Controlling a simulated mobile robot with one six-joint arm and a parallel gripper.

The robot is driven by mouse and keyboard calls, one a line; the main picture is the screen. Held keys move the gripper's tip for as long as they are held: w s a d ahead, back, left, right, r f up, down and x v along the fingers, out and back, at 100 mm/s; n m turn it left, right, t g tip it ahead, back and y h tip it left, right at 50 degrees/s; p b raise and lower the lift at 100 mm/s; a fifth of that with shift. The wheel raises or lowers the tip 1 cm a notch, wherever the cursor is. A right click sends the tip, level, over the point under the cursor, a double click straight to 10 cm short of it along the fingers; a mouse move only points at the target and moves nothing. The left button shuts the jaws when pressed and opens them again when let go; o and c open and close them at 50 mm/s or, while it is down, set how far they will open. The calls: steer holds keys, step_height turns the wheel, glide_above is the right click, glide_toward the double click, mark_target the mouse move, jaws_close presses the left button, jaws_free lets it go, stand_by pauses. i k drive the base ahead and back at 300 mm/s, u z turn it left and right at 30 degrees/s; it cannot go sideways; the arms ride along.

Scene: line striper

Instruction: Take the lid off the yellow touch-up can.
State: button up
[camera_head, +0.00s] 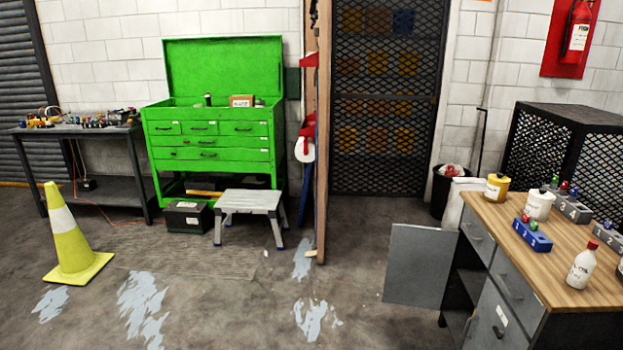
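A yellow can (496,188) with a pale label stands upright near the back left corner of the wooden-topped workbench at the right. A dark piece, perhaps a knob, shows on its top; whether this belongs to a separate lid is too small to tell. A white can (539,205) of similar shape, also with a dark top piece, stands to its right and nearer. My gripper does not show in this view.
The workbench (562,288) also holds a blue numbered block (532,234), grey numbered blocks and a white bottle (581,266). Its cabinet door (417,266) hangs open to the left. A yellow cone (72,240) and step stool (250,207) stand left. The middle floor is mostly clear.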

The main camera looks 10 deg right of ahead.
mark_target(498, 177)
steer(key=u, duration=0.35)
steer(key=i, duration=2.45)
steer(key=z, duration=0.95)
steer(key=i, duration=0.6)
steer(key=z, duration=0.65)
steer(key=i, duration=0.5)
steer(key=z, duration=0.25)
